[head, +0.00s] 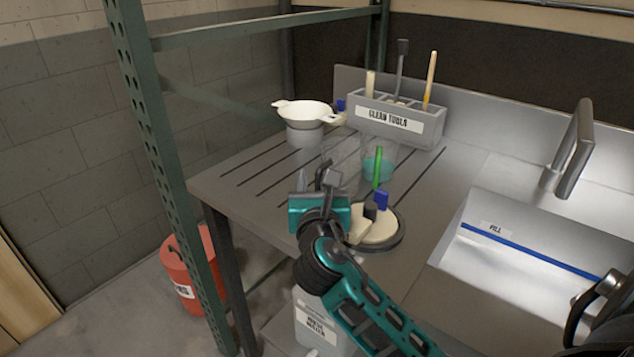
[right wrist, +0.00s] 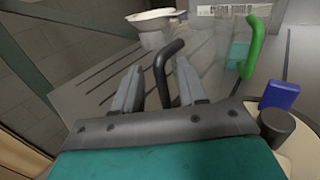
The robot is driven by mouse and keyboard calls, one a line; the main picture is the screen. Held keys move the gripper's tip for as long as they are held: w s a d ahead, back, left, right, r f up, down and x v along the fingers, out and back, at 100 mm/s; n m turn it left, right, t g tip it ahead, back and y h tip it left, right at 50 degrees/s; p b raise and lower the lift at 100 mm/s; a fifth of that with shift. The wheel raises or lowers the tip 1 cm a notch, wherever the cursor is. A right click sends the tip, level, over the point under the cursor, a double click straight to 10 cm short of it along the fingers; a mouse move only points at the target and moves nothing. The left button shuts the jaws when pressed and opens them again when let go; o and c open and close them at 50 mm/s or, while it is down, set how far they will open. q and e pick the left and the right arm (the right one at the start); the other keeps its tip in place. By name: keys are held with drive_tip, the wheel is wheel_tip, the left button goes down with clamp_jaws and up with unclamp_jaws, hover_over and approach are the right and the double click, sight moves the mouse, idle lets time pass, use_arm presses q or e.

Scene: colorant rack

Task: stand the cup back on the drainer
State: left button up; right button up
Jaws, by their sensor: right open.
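A clear cup (head: 345,158) stands on the grooved metal drainer (head: 262,178), seemingly upright; its outline is faint. In the right wrist view the cup (right wrist: 203,62) shows beside a dark bent handle (right wrist: 163,72), apparently its own. My right gripper (head: 326,180) is at the near side of the cup in the head view. In the right wrist view its jaws (right wrist: 158,88) are open, with the dark handle between them. I cannot tell whether either finger touches it. My left gripper is not in view.
A second clear cup with teal contents (head: 380,165) and a green handle (head: 377,168) stands close right. A white funnel (head: 304,110) sits behind left. A tool holder (head: 400,118) is at the back. A round cream lid (head: 378,226) lies in front, the sink (head: 520,235) right.

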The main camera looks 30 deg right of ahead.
drive_tip(key=shift+r, duration=0.2)
drive_tip(key=v, duration=1.2)
drive_tip(key=shift+f, duration=0.1)
